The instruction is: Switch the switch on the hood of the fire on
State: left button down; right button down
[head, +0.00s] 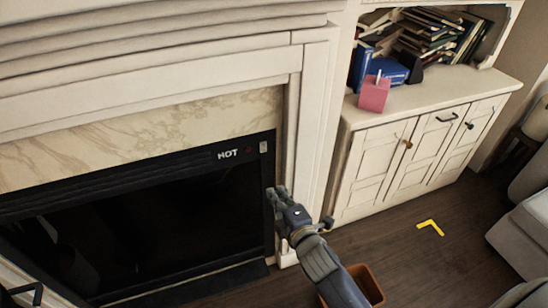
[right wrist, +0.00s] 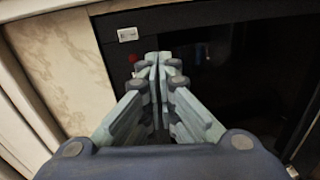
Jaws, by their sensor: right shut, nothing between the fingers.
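The black fireplace hood (head: 130,165) has a white HOT label (head: 228,154) and a small pale switch (head: 264,147) near its upper right corner. A small dark red spot (head: 249,150) lies between the label and the switch. In the right wrist view the switch (right wrist: 127,35) is above and left of my fingertips, with the red spot (right wrist: 132,58) just below it. My right gripper (head: 277,190) is shut and empty, below and slightly right of the switch in the head view. It also shows in the right wrist view (right wrist: 158,58). The switch's position is too small to tell.
A white cabinet (head: 430,100) with books (head: 430,35) and a pink box (head: 374,94) stands to the right. A brown bin (head: 367,283) is partly behind my right arm. A yellow L-shaped mark (head: 431,227) lies on the open dark floor.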

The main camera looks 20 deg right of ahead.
aim_at(259, 150)
jog(key=r, duration=0.3)
jog(key=shift+d+r+t, duration=0.25)
jog(key=shift+d+t, duration=0.05)
jog(key=shift+t, duration=0.1)
jog(key=shift+w, duration=0.15)
jog(key=w, duration=0.4)
jog(key=w+f, duration=0.1)
jog(key=w, duration=0.8)
jog(key=shift+w+a+f, duration=0.2)
jog(key=shift+w+f, duration=0.15)
jog(key=shift+f, duration=0.05)
jog(key=shift+w, duration=0.25)
jog(key=shift+s, duration=0.15)
